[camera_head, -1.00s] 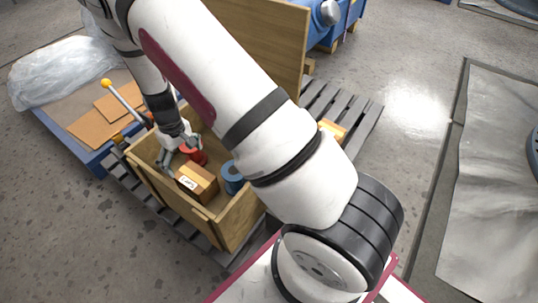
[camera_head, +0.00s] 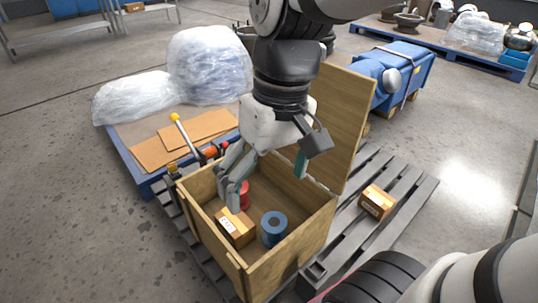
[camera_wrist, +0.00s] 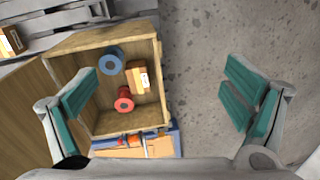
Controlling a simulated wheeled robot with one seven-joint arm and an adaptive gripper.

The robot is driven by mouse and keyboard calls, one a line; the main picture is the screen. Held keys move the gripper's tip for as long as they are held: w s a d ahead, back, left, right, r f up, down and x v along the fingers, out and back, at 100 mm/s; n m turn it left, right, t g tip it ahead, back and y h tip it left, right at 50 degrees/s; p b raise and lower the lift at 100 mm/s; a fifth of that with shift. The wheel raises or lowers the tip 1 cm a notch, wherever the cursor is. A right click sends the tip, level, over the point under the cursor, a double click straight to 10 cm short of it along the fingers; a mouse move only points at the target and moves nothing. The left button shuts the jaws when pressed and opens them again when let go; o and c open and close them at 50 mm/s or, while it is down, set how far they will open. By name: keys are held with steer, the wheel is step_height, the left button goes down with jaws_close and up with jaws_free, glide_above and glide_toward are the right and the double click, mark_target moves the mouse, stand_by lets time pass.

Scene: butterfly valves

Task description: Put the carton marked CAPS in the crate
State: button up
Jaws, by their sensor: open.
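A brown carton (camera_head: 236,229) with a white label lies inside the open wooden crate (camera_head: 228,267), near its front left; its print is too small to read surely. It also shows in the wrist view (camera_wrist: 138,78). A second brown carton (camera_head: 376,202) with a label sits outside the crate on the pallet to the right; its print is unreadable. My gripper (camera_head: 268,178) is open and empty above the crate, its fingers spread wide. In the wrist view my gripper (camera_wrist: 158,95) has the crate partly between its teal finger pads, touching neither carton.
A blue ring-shaped part (camera_head: 273,229) and a red part (camera_head: 244,194) are in the crate. The raised wooden lid (camera_head: 342,125) stands behind it. A lever with a yellow knob (camera_head: 187,133) rises at the left. The grey pallet (camera_head: 345,238) has bare slats at right.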

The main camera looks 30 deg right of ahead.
steer(key=s+d+m+h, duration=0.1)
steer(key=s+d, duration=0.1)
steer(key=s, duration=1)
steer(key=shift+d+r, duration=0.2)
steer(key=shift+r, duration=0.25)
